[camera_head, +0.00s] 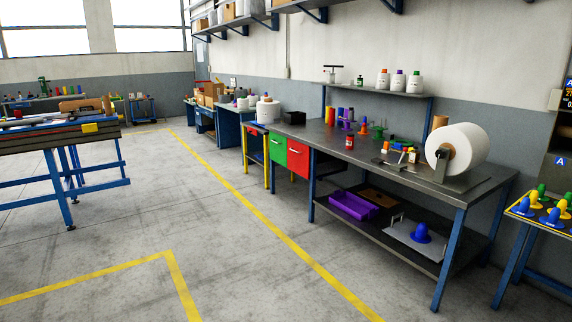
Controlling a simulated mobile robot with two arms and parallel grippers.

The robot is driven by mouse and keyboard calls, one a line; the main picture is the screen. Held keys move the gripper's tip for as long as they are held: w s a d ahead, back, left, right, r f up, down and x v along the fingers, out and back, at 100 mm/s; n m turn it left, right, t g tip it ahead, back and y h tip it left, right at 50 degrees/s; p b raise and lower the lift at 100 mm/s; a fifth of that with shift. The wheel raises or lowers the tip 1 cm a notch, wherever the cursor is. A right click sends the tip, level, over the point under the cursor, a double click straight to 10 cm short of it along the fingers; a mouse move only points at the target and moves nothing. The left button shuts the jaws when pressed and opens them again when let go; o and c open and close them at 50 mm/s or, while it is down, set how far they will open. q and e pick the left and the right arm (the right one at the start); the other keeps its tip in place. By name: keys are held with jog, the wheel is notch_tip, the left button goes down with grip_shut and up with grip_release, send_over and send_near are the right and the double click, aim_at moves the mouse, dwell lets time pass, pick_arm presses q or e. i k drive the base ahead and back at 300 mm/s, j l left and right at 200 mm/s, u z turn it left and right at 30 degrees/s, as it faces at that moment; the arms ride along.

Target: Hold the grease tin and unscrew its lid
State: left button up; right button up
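No grease tin can be made out for certain at this distance. A small red container (350,143) with a pale band stands upright at the front edge of the grey workbench (330,136); I cannot tell whether it is the tin or whether it has a screw lid. A small dark container (360,81) stands on the shelf above the bench, too small to identify. Neither of my grippers shows in the head view.
A large white roll (457,150) sits on the bench's right end, with small tools and colored bobbins (379,132) to its left. A purple tray (353,205) lies on the lower shelf. A blue-framed table (60,137) stands left. The floor between (200,215) is clear.

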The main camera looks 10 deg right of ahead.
aim_at(349, 141)
jog(key=i+l+z, duration=0.1)
jog(key=i+z, duration=0.35)
jog(key=i, duration=1.8)
